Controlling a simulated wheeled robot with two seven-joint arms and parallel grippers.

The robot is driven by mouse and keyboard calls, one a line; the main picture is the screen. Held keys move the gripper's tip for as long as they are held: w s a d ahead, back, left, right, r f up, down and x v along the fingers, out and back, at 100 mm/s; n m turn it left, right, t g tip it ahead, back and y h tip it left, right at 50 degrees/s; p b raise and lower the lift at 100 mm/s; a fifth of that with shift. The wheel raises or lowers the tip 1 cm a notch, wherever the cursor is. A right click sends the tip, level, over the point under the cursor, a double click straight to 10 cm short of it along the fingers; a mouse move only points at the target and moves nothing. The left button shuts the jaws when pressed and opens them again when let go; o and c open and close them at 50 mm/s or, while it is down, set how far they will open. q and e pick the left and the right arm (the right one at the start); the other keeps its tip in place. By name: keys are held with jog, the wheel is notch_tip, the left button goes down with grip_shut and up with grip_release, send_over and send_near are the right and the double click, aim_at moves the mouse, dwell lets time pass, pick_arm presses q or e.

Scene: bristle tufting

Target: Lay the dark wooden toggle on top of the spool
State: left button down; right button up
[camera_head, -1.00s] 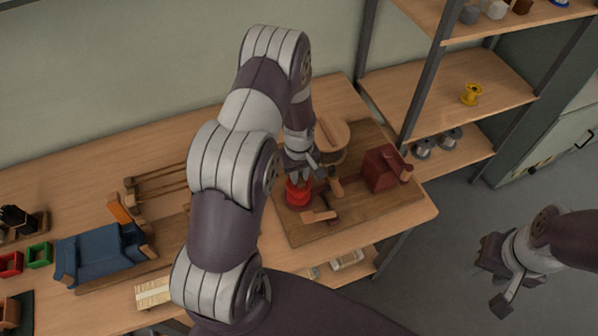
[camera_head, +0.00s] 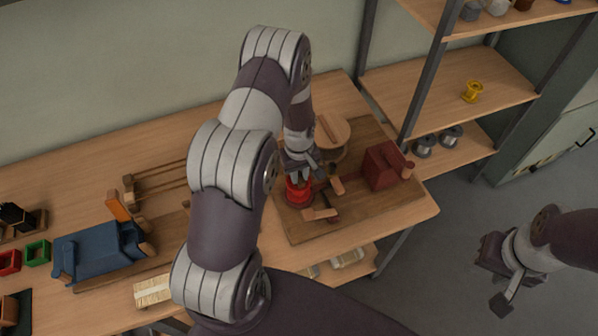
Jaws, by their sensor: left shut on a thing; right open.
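A red spool (camera_head: 298,191) stands upright on the wooden board on the bench. My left gripper (camera_head: 300,177) points down right over the spool, its fingertips at the spool's top. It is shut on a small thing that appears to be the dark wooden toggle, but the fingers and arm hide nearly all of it. I cannot tell whether the toggle touches the spool. My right gripper (camera_head: 495,280) is open and empty, out over the floor at the right, away from the bench.
The wooden board (camera_head: 300,230) also bears a dark red block-like fixture (camera_head: 382,168) and small wooden pieces (camera_head: 320,214) close to the spool. A yellow spool (camera_head: 472,91) is on the shelf.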

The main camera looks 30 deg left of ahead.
pick_arm(q)
jog(key=shift+f, duration=0.3)
dwell(0.5)
jog(key=c, duration=0.9)
grip_release()
jog(key=shift+c, duration=0.2)
notch_tip(320, 180, up, 13)
jog(key=b, duration=0.2)
jog(key=shift+f+b, duration=0.15)
jog(key=shift+b, duration=0.15)
